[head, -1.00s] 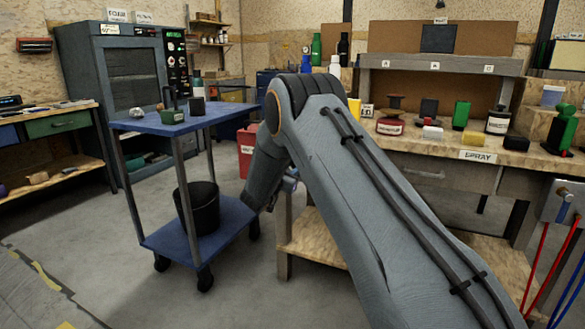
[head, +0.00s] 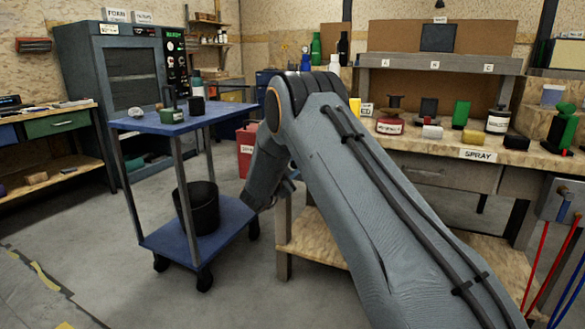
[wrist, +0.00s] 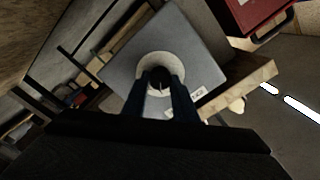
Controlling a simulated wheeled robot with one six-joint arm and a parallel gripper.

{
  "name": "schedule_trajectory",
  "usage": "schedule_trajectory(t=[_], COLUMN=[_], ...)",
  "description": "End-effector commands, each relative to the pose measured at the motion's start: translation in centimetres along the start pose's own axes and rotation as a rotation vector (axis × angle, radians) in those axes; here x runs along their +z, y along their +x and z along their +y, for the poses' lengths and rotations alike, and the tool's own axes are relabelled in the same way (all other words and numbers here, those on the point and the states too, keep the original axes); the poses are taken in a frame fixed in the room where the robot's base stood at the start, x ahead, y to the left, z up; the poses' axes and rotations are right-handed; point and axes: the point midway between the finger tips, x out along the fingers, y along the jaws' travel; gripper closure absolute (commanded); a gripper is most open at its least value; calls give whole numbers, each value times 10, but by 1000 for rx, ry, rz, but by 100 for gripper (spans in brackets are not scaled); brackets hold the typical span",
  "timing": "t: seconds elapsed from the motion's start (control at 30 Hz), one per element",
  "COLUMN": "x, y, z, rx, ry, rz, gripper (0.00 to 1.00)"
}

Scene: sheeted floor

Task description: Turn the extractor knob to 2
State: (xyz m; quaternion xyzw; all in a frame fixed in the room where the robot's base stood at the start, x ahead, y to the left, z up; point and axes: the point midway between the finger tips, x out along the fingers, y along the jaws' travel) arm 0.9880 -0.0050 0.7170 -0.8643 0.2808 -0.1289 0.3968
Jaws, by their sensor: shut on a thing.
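In the wrist view, a small dark knob (wrist: 160,74) sits in the middle of a pale round dial (wrist: 160,58) on a grey box face (wrist: 192,36). My gripper (wrist: 159,82) has its two dark fingers on either side of the knob and is shut on it. A white label (wrist: 196,95) lies at the right of the dial, partly behind a finger; its print is too small to read. The dial's lower part is hidden by the fingers, so the knob's setting cannot be told. In the head view my arm hides the gripper and the knob.
A wooden bar (wrist: 238,88) and a red box (wrist: 255,12) are near the grey box in the wrist view. In the head view, a blue cart (head: 165,122) with a black bucket (head: 200,208) stands left of my arm. A workbench (head: 440,150) with several items stands behind it.

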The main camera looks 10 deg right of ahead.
Motion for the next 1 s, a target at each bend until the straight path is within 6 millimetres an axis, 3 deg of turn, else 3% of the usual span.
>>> schedule_trajectory(t=[0.6,1.0], x=[2,2], y=[0,-1], z=[1,2], rx=[-1,0], ry=[547,730], rz=[-3,-3], gripper=[96,96])
